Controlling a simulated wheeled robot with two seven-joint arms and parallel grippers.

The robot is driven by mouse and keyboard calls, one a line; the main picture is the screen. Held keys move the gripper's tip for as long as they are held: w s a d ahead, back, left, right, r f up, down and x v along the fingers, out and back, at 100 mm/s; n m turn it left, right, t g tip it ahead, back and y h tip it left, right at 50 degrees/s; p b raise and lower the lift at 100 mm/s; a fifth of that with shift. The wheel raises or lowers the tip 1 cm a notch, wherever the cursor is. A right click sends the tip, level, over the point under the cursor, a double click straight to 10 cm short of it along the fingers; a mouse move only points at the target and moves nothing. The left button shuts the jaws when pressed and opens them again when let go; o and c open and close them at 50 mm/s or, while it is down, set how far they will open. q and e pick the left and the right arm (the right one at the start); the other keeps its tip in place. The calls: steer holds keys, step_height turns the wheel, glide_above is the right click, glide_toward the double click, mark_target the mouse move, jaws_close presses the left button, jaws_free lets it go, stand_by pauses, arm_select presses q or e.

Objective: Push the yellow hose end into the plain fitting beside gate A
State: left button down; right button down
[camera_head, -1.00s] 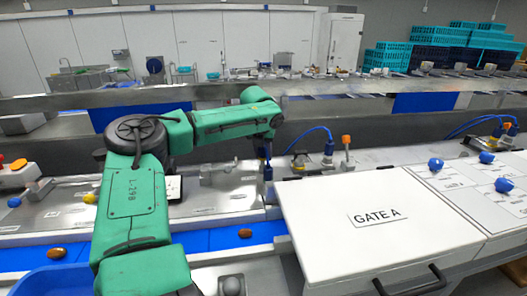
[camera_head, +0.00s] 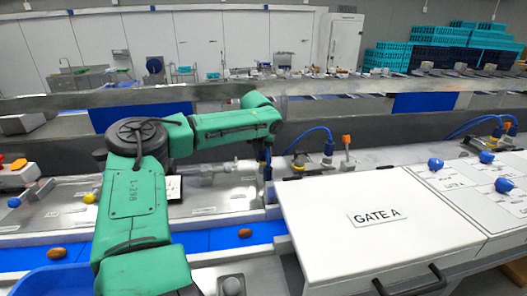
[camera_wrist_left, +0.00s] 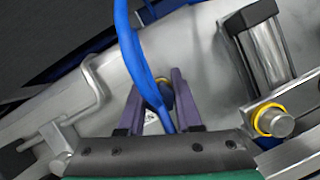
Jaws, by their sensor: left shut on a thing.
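My left gripper (camera_head: 266,172) is at the back left corner of the white gate A box (camera_head: 350,240). The blue hose (camera_wrist_left: 125,25) rises from there to the top of that view. A metal cylinder with a yellow ring (camera_wrist_left: 272,121) stands at the right of the wrist view, apart from the fingers. I cannot tell which part is the plain fitting. My right gripper is not in view.
Behind the box stand a blue-hosed fitting (camera_head: 328,150) and an orange-topped fitting (camera_head: 347,142). Several blue knobs (camera_head: 436,164) lie on the white panel at right. A blue belt (camera_head: 205,240) carrying brown dates runs along the front left. A bent metal handle (camera_wrist_left: 95,95) is left of my fingers.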

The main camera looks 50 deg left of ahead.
arm_select(q)
steer(key=shift+f, duration=0.65)
stand_by(0.4)
steer(key=c, duration=1.4)
jaws_free()
steer(key=o, duration=1.2)
steer(key=shift+r, duration=5.05)
